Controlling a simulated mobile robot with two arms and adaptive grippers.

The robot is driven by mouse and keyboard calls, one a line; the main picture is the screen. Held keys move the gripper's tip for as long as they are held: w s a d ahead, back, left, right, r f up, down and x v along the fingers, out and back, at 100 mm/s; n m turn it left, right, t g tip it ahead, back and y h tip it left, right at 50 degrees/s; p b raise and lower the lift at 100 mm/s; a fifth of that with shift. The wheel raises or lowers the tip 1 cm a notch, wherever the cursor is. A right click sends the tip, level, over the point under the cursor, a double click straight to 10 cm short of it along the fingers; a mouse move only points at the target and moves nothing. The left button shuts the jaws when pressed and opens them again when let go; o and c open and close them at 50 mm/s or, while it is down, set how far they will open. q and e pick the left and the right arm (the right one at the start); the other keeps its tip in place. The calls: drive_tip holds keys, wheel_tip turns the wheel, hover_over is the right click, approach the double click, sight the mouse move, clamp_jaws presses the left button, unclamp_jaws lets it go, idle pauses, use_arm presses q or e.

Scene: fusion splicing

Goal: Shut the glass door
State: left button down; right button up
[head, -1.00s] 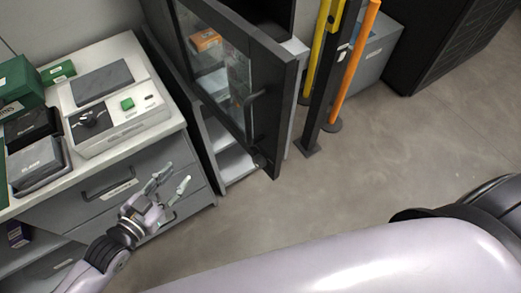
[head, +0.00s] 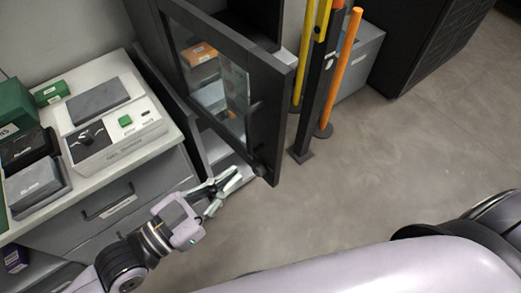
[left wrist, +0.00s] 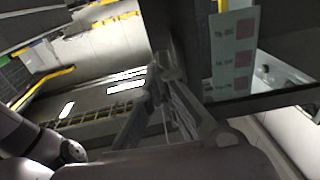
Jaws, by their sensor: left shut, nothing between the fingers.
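The glass door (head: 275,105) has a dark frame and stands swung open from the dark cabinet in the head view. Items inside show through its glass pane (head: 228,85). My left gripper (head: 238,174) is shut and empty, just left of the door's lower corner, by the cabinet's lower opening. Whether it touches the door cannot be told. In the left wrist view the closed fingers (left wrist: 163,72) point up, beside a dark panel and a pale label sheet (left wrist: 232,50). My right gripper is not in view.
A white counter (head: 150,160) with drawers stands left of the cabinet, holding a grey-white device (head: 115,140) and several boxes. A yellow post (head: 312,50) and orange post (head: 342,75) stand right of the door. The floor (head: 400,150) in front is clear.

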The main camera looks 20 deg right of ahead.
sight(271, 148)
use_arm(q)
drive_tip(key=p+x, duration=0.2)
drive_tip(key=x, duration=0.5)
drive_tip(key=shift+w+d, duration=0.1)
drive_tip(key=shift+d, duration=0.15)
drive_tip(key=shift+w+d, duration=0.15)
drive_tip(key=shift+d, duration=0.1)
